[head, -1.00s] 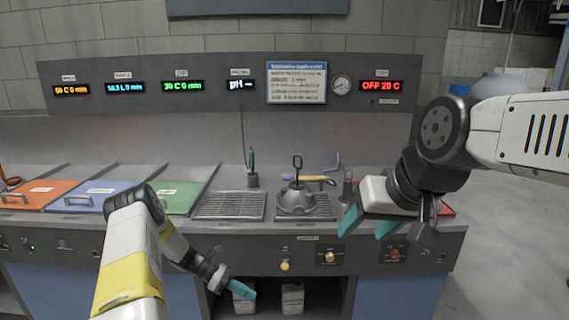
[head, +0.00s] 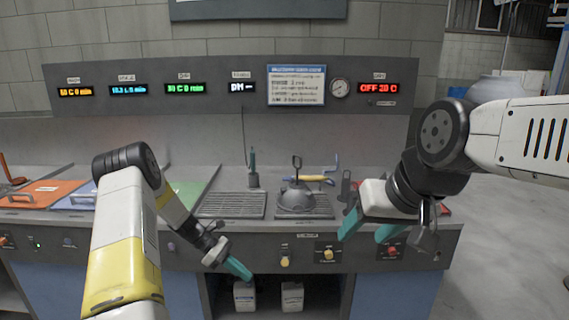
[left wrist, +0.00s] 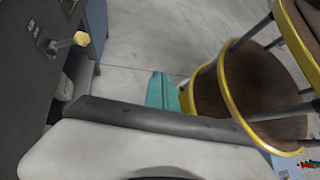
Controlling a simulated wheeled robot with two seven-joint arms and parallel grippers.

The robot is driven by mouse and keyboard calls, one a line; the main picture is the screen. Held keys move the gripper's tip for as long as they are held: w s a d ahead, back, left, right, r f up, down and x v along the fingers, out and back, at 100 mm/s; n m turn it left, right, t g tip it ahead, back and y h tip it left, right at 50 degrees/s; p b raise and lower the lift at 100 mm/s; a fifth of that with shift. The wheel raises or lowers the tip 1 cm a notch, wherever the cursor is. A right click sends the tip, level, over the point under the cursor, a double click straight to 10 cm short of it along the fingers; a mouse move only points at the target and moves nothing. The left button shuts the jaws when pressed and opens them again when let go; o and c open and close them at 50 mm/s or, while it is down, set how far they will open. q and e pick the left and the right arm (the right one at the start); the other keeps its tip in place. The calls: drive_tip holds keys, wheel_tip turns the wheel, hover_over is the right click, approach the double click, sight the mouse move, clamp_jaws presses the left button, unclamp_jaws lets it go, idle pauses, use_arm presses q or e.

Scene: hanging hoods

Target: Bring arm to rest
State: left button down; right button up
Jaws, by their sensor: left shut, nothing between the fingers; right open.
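My left gripper (head: 237,268) is shut and empty in the head view, in front of the bench's lower front, above the open shelf space. Its teal fingers, pressed together, also show in the left wrist view (left wrist: 160,92) over the grey floor. My right gripper (head: 366,230) is open and empty at the right in the head view, with its two teal fingers apart, in front of the bench's right part. The right arm comes in from the right edge; the left arm comes up from the bottom left.
The bench holds a drain grate (head: 232,205), a dark domed hood (head: 297,198) and orange (head: 45,193) and green (head: 188,192) lids. White containers (head: 292,297) stand on the shelf below. In the left wrist view, round brown-topped stools with yellow rims (left wrist: 262,95) are close by on the right.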

use_arm(q)
drive_tip(key=s+r+m+t+y, duration=0.1)
drive_tip(key=s+r+m+y, duration=0.25)
drive_tip(key=r, duration=0.85)
drive_tip(key=s+r+m+t+y, duration=0.2)
drive_tip(key=s+r+m, duration=0.3)
drive_tip(key=r, duration=0.7)
drive_tip(key=s+r+m+t+y, duration=0.1)
drive_tip(key=s+r+m+t, duration=0.2)
drive_tip(key=s, duration=0.5)
drive_tip(key=s+a+r+m+t+y, duration=0.1)
drive_tip(key=s+r+m+t, duration=0.1)
drive_tip(key=s+r+m, duration=0.4)
drive_tip(key=shift+s+r+t, duration=0.4)
drive_tip(key=shift+s+r, duration=0.1)
drive_tip(key=shift+s, duration=1.05)
